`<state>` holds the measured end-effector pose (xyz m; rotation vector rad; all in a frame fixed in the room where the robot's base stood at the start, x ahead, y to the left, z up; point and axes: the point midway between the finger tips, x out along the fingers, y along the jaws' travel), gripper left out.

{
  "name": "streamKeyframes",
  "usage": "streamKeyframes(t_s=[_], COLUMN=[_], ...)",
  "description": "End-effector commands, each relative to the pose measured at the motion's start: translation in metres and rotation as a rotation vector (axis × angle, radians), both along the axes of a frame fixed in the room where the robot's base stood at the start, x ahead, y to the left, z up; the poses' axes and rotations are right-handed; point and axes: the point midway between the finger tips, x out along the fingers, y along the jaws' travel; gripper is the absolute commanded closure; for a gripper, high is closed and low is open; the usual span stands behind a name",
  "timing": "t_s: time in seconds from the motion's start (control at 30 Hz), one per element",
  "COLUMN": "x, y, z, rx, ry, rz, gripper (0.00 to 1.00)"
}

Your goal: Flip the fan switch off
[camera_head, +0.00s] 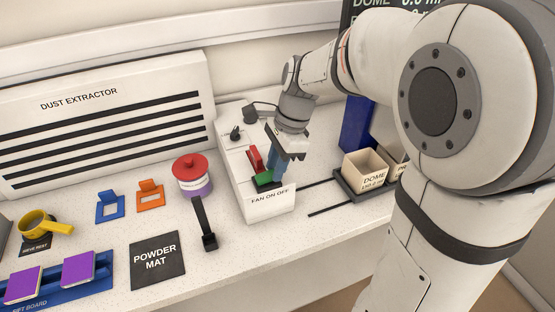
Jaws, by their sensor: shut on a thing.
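The white control box (267,209) stands near the middle of the bench, with "FAN ON OFF" printed on its front edge. A red part (255,158) and a green part (263,178) show on its top near that label. My gripper (278,170) reaches down over the right side of the box top, beside these parts. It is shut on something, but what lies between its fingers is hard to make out. A blue piece shows at its lower end, close to the green part. The gripper hides some of the switch area, so I cannot tell the switch's position.
A dust extractor (110,135) stands behind on the left. A powder mat (156,259) lies in front. Dome containers (365,171) stand to the right, partly behind my arm.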

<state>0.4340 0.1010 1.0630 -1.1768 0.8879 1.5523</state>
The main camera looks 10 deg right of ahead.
Motion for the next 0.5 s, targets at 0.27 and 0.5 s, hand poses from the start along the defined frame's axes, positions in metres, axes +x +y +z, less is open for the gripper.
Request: streamKeyframes(t_s=[0.27,0.5], x=[-0.0015,-0.0012], y=[0.0036,0.0033], z=[0.0028,0.0023], rx=[-0.101,-0.101], ry=[-0.029,-0.029], rz=[0.003,0.002], gripper=[0.97,0.74])
